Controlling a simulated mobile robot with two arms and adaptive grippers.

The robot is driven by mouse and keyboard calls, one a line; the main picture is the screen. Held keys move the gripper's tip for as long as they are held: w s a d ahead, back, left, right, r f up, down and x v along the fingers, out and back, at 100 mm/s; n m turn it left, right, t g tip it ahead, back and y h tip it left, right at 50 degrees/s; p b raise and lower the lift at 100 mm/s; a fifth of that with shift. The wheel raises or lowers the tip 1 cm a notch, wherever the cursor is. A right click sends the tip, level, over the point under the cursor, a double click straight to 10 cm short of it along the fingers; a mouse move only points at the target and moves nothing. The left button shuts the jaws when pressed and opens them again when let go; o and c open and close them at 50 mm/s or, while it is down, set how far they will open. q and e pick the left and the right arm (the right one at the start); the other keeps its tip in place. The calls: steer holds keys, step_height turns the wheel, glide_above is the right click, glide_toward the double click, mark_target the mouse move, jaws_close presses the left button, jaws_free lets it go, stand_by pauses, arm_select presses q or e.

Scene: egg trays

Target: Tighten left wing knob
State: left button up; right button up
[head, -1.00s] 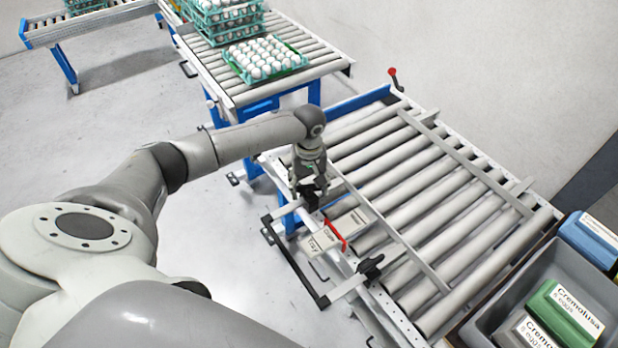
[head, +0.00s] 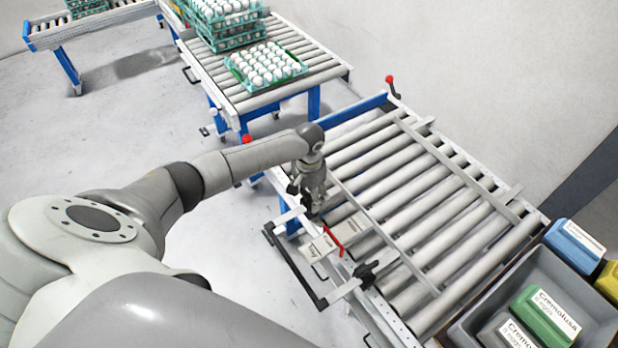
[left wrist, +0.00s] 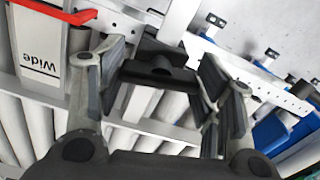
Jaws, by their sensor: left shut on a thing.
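My left gripper (head: 312,211) reaches down at the near left corner of the roller conveyor (head: 420,215). It is shut on the left wing knob, which it mostly hides in the head view. In the left wrist view the black knob (left wrist: 158,72) lies between the two finger pads of my left gripper (left wrist: 162,85). The matching black right wing knob (head: 365,273) stands free farther along the near side rail. My right gripper is not in view.
A red pointer (head: 334,240) and light label plates (head: 319,247) lie between the knobs; one reads "Wide" (left wrist: 40,66) in the wrist view. A grey crate (head: 470,325) with egg cartons stands at the lower right. A tray of eggs (head: 266,64) sits on the conveyor behind.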

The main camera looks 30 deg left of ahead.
mark_target(309, 194)
arm_select(q)
steer(key=shift+m, duration=1.1)
steer(key=o, duration=1)
steer(key=shift+r, duration=0.1)
step_height(309, 194, up, 12)
steer(key=shift+f, duration=0.1)
